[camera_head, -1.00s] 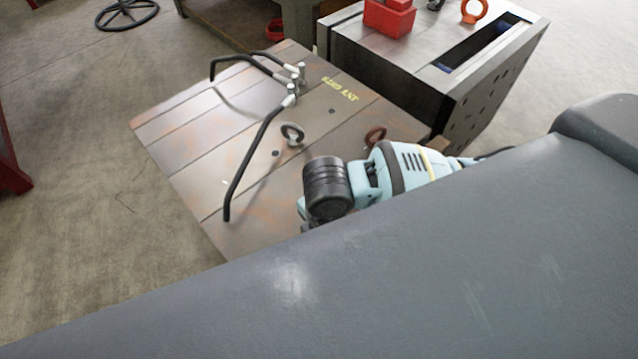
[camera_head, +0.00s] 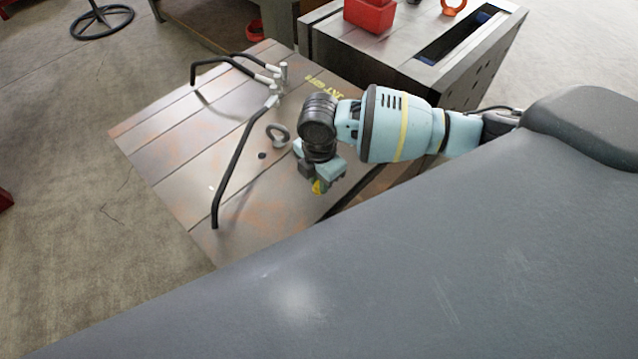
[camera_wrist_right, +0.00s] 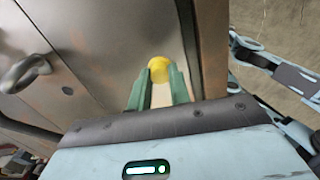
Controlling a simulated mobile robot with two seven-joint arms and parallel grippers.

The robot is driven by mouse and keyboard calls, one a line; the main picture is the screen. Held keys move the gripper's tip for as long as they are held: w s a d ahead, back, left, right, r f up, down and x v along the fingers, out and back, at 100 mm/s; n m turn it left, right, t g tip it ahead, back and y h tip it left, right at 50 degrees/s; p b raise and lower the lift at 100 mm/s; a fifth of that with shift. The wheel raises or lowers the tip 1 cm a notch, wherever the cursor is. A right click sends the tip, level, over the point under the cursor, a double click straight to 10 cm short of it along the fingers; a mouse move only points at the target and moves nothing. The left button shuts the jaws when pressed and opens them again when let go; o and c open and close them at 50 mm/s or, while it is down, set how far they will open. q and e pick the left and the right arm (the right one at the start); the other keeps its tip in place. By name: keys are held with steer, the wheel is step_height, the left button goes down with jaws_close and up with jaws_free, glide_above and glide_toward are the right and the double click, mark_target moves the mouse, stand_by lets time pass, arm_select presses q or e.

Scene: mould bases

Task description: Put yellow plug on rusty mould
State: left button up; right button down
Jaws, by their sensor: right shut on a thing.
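The rusty mould (camera_head: 165,140) is a flat, grooved plate with brownish patches, left of centre in the head view. My right gripper (camera_head: 318,186) is above its right part, pointing down. It is shut on the yellow plug (camera_head: 317,187), of which only a small part shows under the fingers. In the right wrist view the plug (camera_wrist_right: 159,68) shows as a rounded yellow end between the green fingertips (camera_wrist_right: 160,85), with the mould's grey surface (camera_wrist_right: 120,35) beyond. Whether the plug touches the mould cannot be told. My left gripper is out of view.
Bent black rods (camera_head: 243,155) stand up from the mould, left of my right gripper. A metal eyebolt (camera_head: 278,136) is close to the gripper. A second block (camera_head: 400,50) with a red box (camera_head: 369,14) and orange ring (camera_head: 453,6) stands behind. The mould's left part is open.

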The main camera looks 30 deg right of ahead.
steer(key=shift+w+d+f, duration=0.1)
steer(key=shift+w+d, duration=0.15)
steer(key=shift+w, duration=0.15)
steer(key=shift+f, duration=1.65)
steer(key=shift+f, duration=0.15)
steer(key=c, duration=1.3)
jaws_free()
